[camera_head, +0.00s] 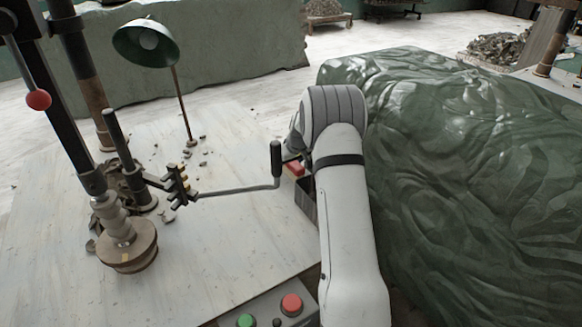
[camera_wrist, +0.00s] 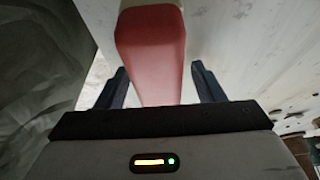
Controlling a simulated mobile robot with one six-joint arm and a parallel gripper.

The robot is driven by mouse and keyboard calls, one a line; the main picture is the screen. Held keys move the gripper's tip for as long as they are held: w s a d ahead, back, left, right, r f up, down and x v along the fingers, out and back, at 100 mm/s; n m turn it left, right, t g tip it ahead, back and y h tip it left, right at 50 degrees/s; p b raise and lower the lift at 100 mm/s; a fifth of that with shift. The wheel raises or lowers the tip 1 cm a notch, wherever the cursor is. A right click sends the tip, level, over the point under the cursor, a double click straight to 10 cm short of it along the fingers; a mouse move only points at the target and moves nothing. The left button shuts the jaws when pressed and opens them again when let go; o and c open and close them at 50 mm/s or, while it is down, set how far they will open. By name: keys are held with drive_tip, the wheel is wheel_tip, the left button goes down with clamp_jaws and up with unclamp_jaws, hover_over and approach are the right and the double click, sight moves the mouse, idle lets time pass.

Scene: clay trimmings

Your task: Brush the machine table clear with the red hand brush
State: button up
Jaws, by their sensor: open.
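The red hand brush (camera_head: 296,167) shows only in part in the head view, at a dark holder (camera_head: 307,198) on the table's right edge, partly behind my arm. In the wrist view the brush's red body (camera_wrist: 150,50) lies between the two fingers of my gripper (camera_wrist: 160,68). The fingers are apart, with gaps on both sides of the red body. My gripper is hidden behind my arm in the head view. The pale machine table (camera_head: 225,240) carries small grey crumbs (camera_head: 188,153), mostly near the lamp's foot and the machine column.
A machine spindle (camera_head: 120,235) and dark columns stand at the left. A crank handle (camera_head: 276,165) reaches across the table toward my arm. A green lamp (camera_head: 146,45) stands at the back. A control box with red and green buttons (camera_head: 268,312) sits in front. A green-sheeted mass (camera_head: 455,170) fills the right.

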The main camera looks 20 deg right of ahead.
drive_tip(key=shift+c, duration=0.5)
drive_tip(key=c, duration=1)
drive_tip(key=shift+r, duration=0.15)
